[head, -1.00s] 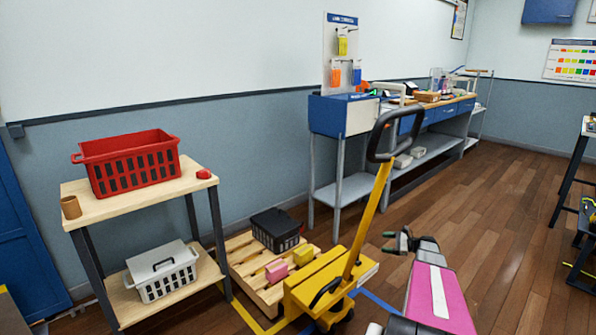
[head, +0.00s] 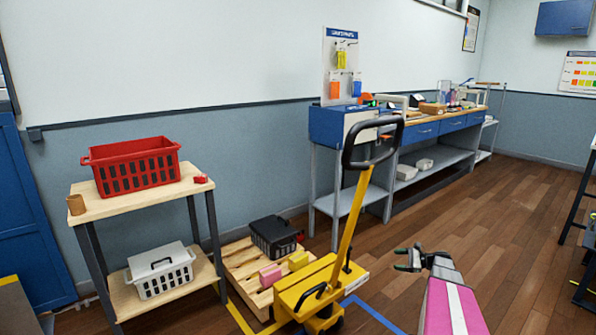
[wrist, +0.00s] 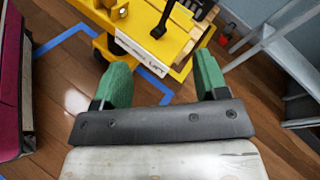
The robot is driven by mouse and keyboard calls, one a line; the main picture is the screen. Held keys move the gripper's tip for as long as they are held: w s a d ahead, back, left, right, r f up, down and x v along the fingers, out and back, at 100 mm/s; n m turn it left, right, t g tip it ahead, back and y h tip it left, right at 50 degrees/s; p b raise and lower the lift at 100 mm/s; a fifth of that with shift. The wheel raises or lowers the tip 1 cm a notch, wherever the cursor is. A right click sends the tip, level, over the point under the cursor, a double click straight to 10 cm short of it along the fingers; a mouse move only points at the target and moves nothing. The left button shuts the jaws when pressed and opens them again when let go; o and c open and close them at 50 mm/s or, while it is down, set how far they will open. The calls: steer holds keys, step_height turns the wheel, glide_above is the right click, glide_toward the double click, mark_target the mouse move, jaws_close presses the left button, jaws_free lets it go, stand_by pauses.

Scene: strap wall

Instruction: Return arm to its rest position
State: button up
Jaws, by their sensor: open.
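My gripper (head: 404,259) is at the lower right in the head view, at the end of my pink and grey arm, over the wooden floor and to the right of the yellow pallet jack. In the wrist view my gripper (wrist: 162,85) shows two green fingers spread apart with nothing between them. Past the fingers lies the yellow jack (wrist: 150,40), apart from them, with floor and blue tape in front of it.
The pallet jack (head: 318,290) with its tall handle stands left of my arm, by a wooden pallet (head: 240,262) bearing a black crate. A small shelf with a red basket (head: 135,168) is at left. A blue workbench (head: 335,125) lines the wall. Open floor (head: 480,220) lies right.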

steer(key=s+a+r+n+g+h, duration=0.1)
steer(key=s+a+n+g+h, duration=0.3)
steer(key=a, duration=0.5)
steer(key=s+a+n+g+h, duration=0.1)
steer(key=s+a+n, duration=0.2)
steer(key=s+a, duration=0.4)
steer(key=s+a+r+n+h, duration=0.5)
steer(key=s+a+n+h, duration=0.4)
steer(key=s, duration=0.4)
steer(key=shift+s+a+r+n+g, duration=0.2)
steer(key=shift+s+a+n+g, duration=0.1)
steer(key=shift+s+n+g, duration=0.1)
